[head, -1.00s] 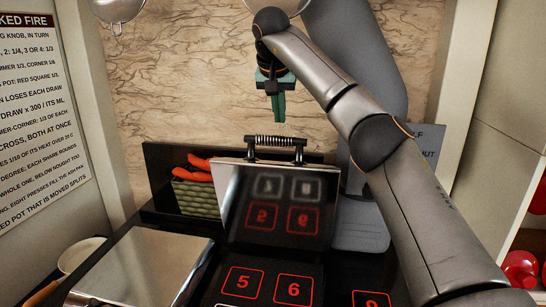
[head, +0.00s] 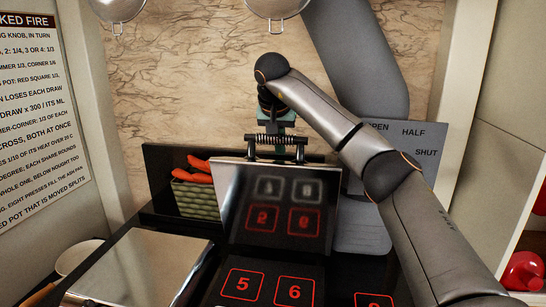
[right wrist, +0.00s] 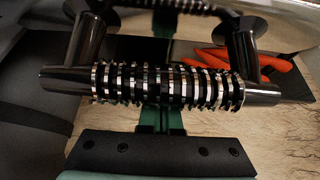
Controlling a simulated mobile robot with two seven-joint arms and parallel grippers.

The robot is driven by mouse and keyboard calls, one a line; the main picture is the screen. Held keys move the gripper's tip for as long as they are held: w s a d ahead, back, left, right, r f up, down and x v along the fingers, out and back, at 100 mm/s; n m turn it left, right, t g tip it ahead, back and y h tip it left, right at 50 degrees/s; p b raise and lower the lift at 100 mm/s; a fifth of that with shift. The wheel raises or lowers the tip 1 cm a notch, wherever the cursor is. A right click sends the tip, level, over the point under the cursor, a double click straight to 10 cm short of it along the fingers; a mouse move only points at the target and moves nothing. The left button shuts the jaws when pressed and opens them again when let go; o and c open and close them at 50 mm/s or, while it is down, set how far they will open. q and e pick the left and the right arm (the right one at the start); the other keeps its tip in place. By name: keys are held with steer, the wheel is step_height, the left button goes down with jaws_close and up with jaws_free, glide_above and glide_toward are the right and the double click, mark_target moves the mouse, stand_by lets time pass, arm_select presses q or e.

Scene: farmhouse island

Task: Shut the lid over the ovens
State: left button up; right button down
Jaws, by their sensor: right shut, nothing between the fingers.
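The mirror-faced lid (head: 280,205) stands raised, tilted back, behind the dark cooking top with red-outlined squares marked 5 (head: 242,284) and 6 (head: 294,291). Its handle, a bar wrapped in a metal coil (head: 276,140), runs along its top edge. My right gripper (head: 279,151) points down just behind the handle, its fingers partly hidden by it. In the right wrist view the coil (right wrist: 165,85) crosses in front of my green shut fingers (right wrist: 163,120); I cannot tell whether they touch it. My left gripper is not in view.
A second metal lid (head: 140,262) lies flat at the left. A green textured box (head: 195,199) with red-orange items (head: 200,169) stands behind. A sign reading HALF and SHUT (head: 410,150) stands at the right. Strainers (head: 272,8) hang above; a pale bowl (head: 78,256) sits far left.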

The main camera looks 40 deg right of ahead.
mark_target(274, 162)
steer(key=shift+s+a, duration=0.95)
steer(key=shift+a, duration=0.2)
steer(key=shift+s+a+b, duration=0.15)
steer(key=shift+a+b, duration=0.1)
steer(key=shift+b, duration=0.05)
steer(key=shift+s+a+f+b, duration=0.2)
steer(key=shift+s+a+b, duration=0.4)
steer(key=shift+a, duration=0.25)
steer(key=shift+s+a+r+p, duration=0.25)
steer(key=shift+s+a+p, duration=0.4)
steer(key=shift+a+p, duration=0.1)
steer(key=shift+s+a+f, duration=0.2)
steer(key=shift+s+a, duration=0.1)
